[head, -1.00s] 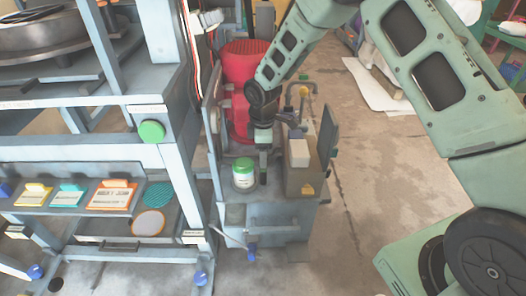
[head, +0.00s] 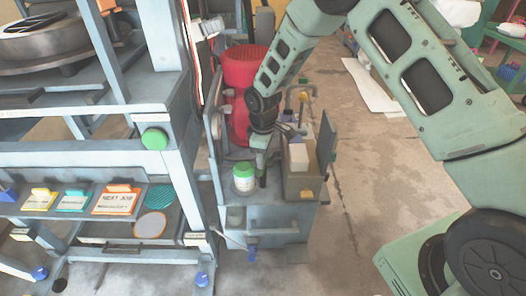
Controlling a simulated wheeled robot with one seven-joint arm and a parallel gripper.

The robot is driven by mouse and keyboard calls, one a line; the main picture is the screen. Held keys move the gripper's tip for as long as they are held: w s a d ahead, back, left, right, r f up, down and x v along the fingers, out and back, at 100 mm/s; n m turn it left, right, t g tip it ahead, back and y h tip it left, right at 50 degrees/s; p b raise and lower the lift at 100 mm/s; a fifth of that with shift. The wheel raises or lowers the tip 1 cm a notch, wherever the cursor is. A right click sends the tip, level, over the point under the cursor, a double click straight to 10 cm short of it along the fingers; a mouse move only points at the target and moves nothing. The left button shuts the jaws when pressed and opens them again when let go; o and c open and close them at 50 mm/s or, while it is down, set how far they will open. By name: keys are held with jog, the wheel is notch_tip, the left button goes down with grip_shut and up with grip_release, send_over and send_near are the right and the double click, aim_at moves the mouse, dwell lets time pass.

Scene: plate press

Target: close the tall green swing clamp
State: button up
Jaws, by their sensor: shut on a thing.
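My gripper (head: 262,172) points down over the grey bench at the centre of the head view, just right of a white jar with a green lid (head: 244,177). Its tips are small and dark here. It is shut on a dark upright piece, partly hidden by the fingers, and I cannot tell whether this belongs to the tall green swing clamp. No tall green swing clamp stands out clearly; my wrist and forearm cover part of the bench behind.
A brown box with a pale block (head: 298,155) stands right of my gripper, beside an upright dark panel (head: 327,142). A red drum (head: 240,85) is behind. A grey rack with job cards (head: 115,201) fills the left.

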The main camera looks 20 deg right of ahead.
jog(key=m+p, duration=0.2)
jog(key=m, duration=0.1)
jog(key=shift+r+m, duration=0.15)
jog(key=shift+m, duration=0.25)
jog(key=m+p, duration=0.2)
jog(key=m, duration=0.1)
jog(key=shift+m, duration=0.3)
jog(key=m+p, duration=0.1)
jog(key=m, duration=0.2)
jog(key=shift+m+p, duration=0.3)
jog(key=shift+p, duration=0.1)
jog(key=shift+m+p, duration=0.7)
jog(key=shift+m, duration=1.1)
jog(key=o, duration=1)
notch_tip(320, 180, up, 17)
jog(key=shift+r+p, duration=0.1)
jog(key=shift+p, duration=1.1)
